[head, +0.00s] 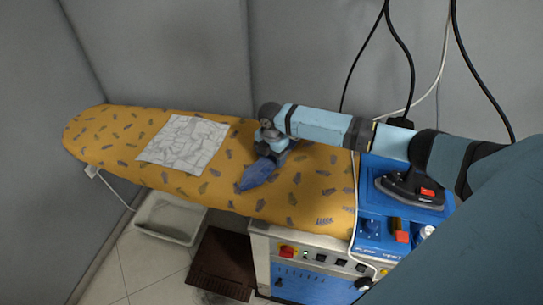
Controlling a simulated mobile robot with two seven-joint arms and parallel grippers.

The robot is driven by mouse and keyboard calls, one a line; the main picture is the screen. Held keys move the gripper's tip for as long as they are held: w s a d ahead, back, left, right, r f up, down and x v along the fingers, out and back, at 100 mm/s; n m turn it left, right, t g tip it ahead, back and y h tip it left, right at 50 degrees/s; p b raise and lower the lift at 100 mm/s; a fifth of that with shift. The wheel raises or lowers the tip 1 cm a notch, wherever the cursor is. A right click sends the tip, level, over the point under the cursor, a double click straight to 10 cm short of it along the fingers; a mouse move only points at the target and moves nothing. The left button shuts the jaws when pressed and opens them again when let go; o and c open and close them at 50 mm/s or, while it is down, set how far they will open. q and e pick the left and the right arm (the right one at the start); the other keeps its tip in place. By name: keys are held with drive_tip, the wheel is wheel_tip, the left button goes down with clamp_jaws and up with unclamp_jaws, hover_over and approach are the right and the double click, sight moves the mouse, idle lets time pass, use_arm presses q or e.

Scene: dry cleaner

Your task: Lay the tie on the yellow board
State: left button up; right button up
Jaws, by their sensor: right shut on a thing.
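The yellow board (310,197) is an ironing board with a dark pattern, running from the left to the blue station at the right. The blue tie (257,174) is over the middle of the board, hanging down toward the front left from my right gripper (272,156). My right gripper is shut on the tie, pointing down close to the board; the arm hides part of the fingers. I cannot tell exactly how much of the tie touches the board. My left gripper is not in view.
A white patterned cloth (184,143) lies on the board's left part. An iron (411,187) rests on the blue station (378,232) at the right. Black cables hang behind it. A white tray (170,219) and a brown mat (224,264) are on the floor. Grey walls stand close behind.

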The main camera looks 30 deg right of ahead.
sight(271, 159)
drive_tip(key=shift+f, duration=0.4)
drive_tip(key=shift+f, duration=0.1)
drive_tip(key=o, duration=0.9)
wheel_tip(271, 159, up, 12)
drive_tip(key=shift+r+b, duration=0.15)
drive_tip(key=shift+b, duration=0.55)
